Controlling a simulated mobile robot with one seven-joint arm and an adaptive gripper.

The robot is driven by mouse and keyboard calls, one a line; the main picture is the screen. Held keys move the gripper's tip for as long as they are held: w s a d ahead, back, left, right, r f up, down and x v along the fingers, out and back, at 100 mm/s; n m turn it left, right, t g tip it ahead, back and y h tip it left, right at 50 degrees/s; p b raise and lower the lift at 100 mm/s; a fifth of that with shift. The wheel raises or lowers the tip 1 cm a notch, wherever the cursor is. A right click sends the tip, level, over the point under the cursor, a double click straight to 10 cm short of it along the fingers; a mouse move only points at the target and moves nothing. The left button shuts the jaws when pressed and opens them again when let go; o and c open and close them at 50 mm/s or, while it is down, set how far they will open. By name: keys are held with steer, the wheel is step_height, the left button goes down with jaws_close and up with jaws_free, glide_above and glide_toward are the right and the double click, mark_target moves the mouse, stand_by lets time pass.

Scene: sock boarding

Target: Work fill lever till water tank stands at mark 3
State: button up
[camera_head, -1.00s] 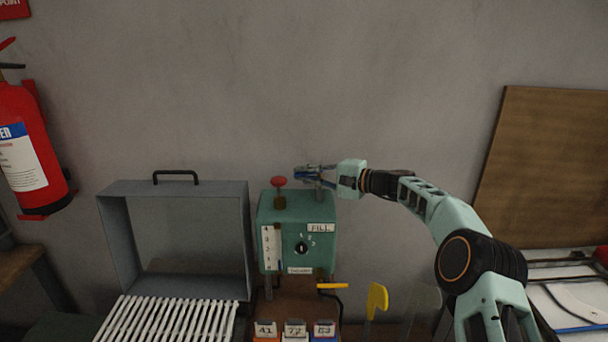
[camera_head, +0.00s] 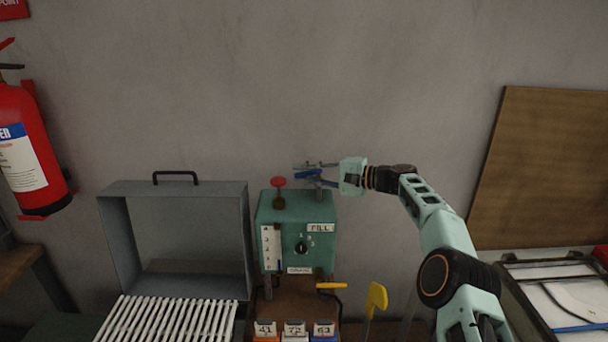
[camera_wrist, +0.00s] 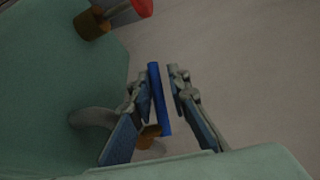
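The teal water tank (camera_head: 267,211) stands on the bench by the wall, with a white FILL label on its front. A white numbered gauge strip (camera_head: 270,248) runs down its left front; the numbers are small and I cannot read the water level. The fill lever (camera_head: 308,175) shows a blue handle above the tank's right top corner. In the wrist view the blue handle (camera_wrist: 159,99) lies between the fingers of my gripper (camera_wrist: 161,88). The left finger is close to or against it and a gap shows at the right finger. My gripper (camera_head: 316,169) is open around the handle.
A red knob (camera_head: 278,182) rises from the tank's left top. A yellow-handled valve (camera_head: 332,286) sits below. A grey open box (camera_head: 174,187) stands left, behind a white slatted rack (camera_head: 166,320). A yellow paddle (camera_head: 377,298) stands right. The wall above is clear.

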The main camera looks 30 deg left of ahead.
steer(key=shift+d+f, duration=0.1)
steer(key=shift+f, duration=0.05)
steer(key=w+d+r, duration=0.1)
steer(key=d, duration=1)
steer(key=shift+d+r, duration=0.35)
steer(key=shift+r, duration=0.05)
steer(key=shift+o, duration=0.3)
steer(key=shift+w, duration=0.1)
